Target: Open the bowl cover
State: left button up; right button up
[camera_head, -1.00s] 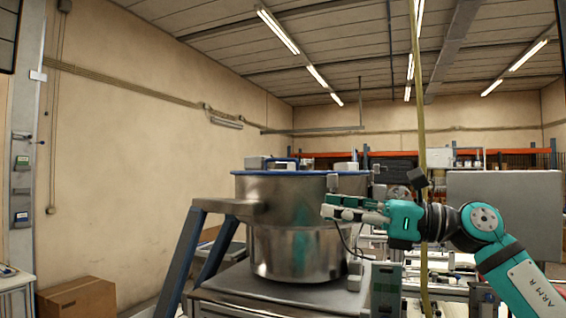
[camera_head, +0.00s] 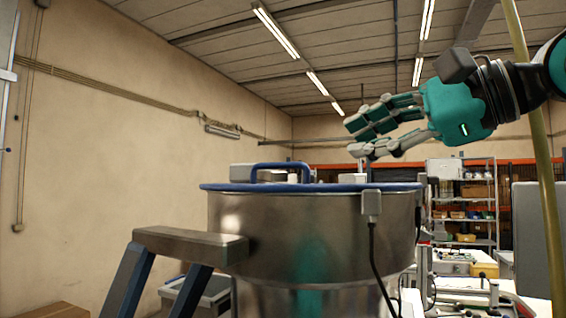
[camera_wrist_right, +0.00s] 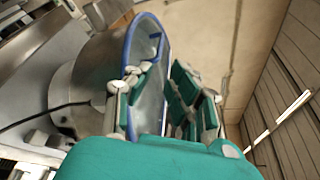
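The large steel bowl (camera_head: 320,230) stands in the middle of the head view. Its flat cover with a blue rim (camera_head: 225,187) lies on top, and a blue arched handle (camera_head: 280,167) rises from the cover. My right gripper (camera_head: 358,136) is above the right part of the cover, apart from the handle, with its fingers pointing left. Its fingers are spread open and empty. In the right wrist view the open fingers (camera_wrist_right: 160,98) frame part of the cover (camera_wrist_right: 127,52), and the blue handle (camera_wrist_right: 155,45) shows beyond them. My left gripper is not in view.
A grey sensor box (camera_head: 371,203) with a dark cable is fixed at the bowl's right rim. A grey bracket arm (camera_head: 190,244) joins the bowl's left side. A yellowish pole (camera_head: 541,150) stands at the right. Shelves (camera_head: 465,205) are in the background.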

aim_at(282, 167)
jog(key=p+x, duration=0.4)
jog(key=x, duration=0.9)
jog(key=shift+w+a, duration=0.1)
jog(key=shift+w, duration=0.2)
jog(key=shift+w+a+f, duration=0.25)
jog(key=shift+w+a, duration=0.2)
jog(key=shift+s, duration=0.1)
grip_shut()
